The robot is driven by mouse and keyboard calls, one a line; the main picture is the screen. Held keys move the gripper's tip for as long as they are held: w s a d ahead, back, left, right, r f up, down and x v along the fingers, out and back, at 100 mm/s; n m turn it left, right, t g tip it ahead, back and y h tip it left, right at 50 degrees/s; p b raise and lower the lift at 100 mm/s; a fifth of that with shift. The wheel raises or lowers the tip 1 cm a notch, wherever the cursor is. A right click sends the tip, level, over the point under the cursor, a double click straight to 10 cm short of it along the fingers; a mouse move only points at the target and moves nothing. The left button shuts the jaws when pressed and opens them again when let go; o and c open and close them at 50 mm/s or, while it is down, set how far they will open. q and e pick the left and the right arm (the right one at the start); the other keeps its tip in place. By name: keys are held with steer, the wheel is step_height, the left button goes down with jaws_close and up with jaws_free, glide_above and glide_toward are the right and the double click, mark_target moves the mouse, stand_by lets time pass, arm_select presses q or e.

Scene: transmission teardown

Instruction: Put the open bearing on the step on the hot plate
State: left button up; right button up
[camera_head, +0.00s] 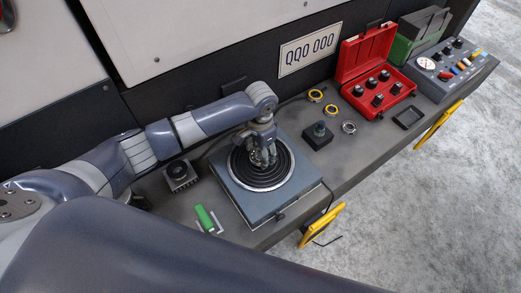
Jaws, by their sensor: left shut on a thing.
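The hot plate (229,187) is a square blue-grey slab with a dark ringed disc (284,170) on top, standing on the long grey step (366,151). My left gripper (263,158) points down over the middle of the disc, with its fingertips close to the surface. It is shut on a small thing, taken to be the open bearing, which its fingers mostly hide. I cannot tell whether that thing touches the disc. A plain silver ring (349,127) and two yellow-marked rings (316,96) (331,110) lie on the step farther right. My right gripper is not in view.
A dark block with a knob (318,139) stands just right of the hot plate. A red open case (369,65), a black tray (409,117) and a control box (456,70) lie farther right. A green-handled tool (205,218) and small dark unit (179,174) are on the left.

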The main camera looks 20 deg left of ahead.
arm_select(q)
steer(key=o, duration=1.3)
steer(key=shift+f, duration=0.1)
step_height(320, 180, up, 12)
steer(key=shift+r, duration=0.15)
steer(key=shift+d, duration=0.1)
